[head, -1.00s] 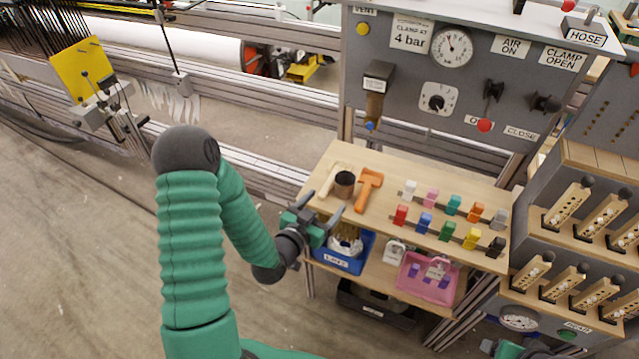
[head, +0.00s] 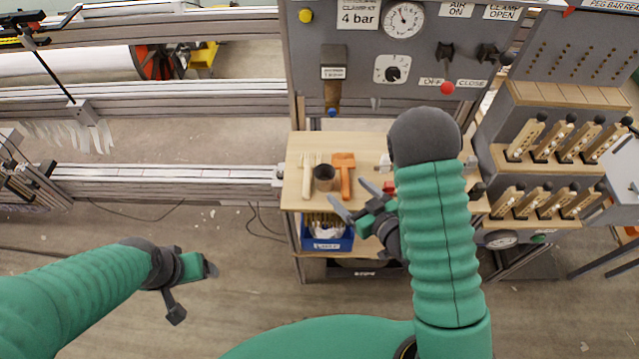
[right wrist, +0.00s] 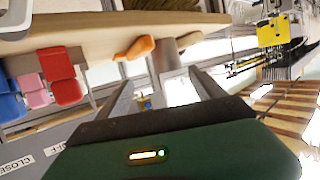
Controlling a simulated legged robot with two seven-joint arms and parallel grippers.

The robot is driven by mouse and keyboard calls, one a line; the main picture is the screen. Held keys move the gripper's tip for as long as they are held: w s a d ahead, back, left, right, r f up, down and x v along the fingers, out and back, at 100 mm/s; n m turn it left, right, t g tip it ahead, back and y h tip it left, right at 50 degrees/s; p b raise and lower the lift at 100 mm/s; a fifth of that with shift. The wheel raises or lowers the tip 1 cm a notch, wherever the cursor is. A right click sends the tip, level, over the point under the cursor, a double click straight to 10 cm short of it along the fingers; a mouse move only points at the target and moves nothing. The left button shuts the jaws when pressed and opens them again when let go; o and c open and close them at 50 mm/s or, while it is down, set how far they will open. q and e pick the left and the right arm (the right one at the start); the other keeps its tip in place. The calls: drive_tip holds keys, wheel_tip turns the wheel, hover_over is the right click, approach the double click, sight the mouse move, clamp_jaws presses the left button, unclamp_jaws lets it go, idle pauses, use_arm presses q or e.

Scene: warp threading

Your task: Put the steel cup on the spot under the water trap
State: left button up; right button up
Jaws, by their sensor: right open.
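The steel cup (head: 324,177) stands upright on the wooden bench (head: 300,150), between a pale wooden tool and an orange one. In the right wrist view the grey cup (right wrist: 166,55) shows beyond and between my fingers. The water trap (head: 333,92), brownish with a blue bottom, hangs on the grey panel behind the cup. I cannot make out a marked spot under it. My right gripper (head: 352,196) is open and empty, in front of the cup and slightly right, apart from it. My left gripper (head: 194,290) is open and empty over the floor at lower left.
The orange tool (head: 344,175) and pale tool (head: 308,176) flank the cup closely. A blue bin (head: 328,240) sits below the bench top. My right arm hides most of the coloured clips. Wooden peg racks (head: 560,150) stand at right.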

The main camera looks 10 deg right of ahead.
sight(320, 169)
drive_tip(key=w+a, duration=0.1)
drive_tip(key=w, duration=0.1)
drive_tip(key=w+a+f, duration=0.1)
drive_tip(key=w+a, duration=0.1)
drive_tip(key=w, duration=0.1)
drive_tip(key=w+a, duration=0.1)
drive_tip(key=w, duration=0.1)
drive_tip(key=shift+w+a+f, duration=0.25)
drive_tip(key=shift+a+f, duration=0.1)
drive_tip(key=shift+a, duration=0.05)
drive_tip(key=w, duration=0.2)
drive_tip(key=w+f, duration=0.1)
drive_tip(key=w, duration=0.1)
drive_tip(key=shift+w+d+f, duration=0.1)
drive_tip(key=shift+w+f, duration=0.05)
drive_tip(key=shift+f, duration=0.05)
drive_tip(key=shift+a, duration=0.25)
drive_tip(key=shift+a+r, duration=0.1)
drive_tip(key=shift+a, duration=0.15)
drive_tip(key=c, duration=0.5)
drive_tip(key=shift+c, duration=0.9)
drive_tip(key=shift+d, duration=0.3)
drive_tip(key=c, duration=0.7)
use_arm(q)
drive_tip(key=shift+a+f, duration=0.65)
drive_tip(key=shift+f, duration=0.15)
use_arm(e)
drive_tip(key=shift+c, duration=1.1)
